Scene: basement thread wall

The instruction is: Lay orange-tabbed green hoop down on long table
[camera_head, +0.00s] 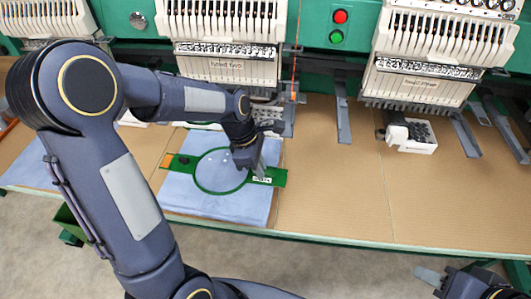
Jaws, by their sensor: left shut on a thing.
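The green hoop (196,178) has an orange tab (166,161) on its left arm and a small white label on its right arm. It is over a light blue cloth (240,215) on the long brown table (330,205); I cannot tell whether it touches the cloth. My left gripper (260,167) points down at the hoop's right side and is shut on it. The gripper hides part of the ring's right edge. My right gripper (428,276) is at the lower right, away from the table's front edge and empty; its finger gap is unclear.
Embroidery machine heads (225,65) line the back above the table, with grey metal arms (343,120) below them. A white box (420,137) with dark contents sits at the right back. The table's middle right is clear. A green bin (70,222) is below the left edge.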

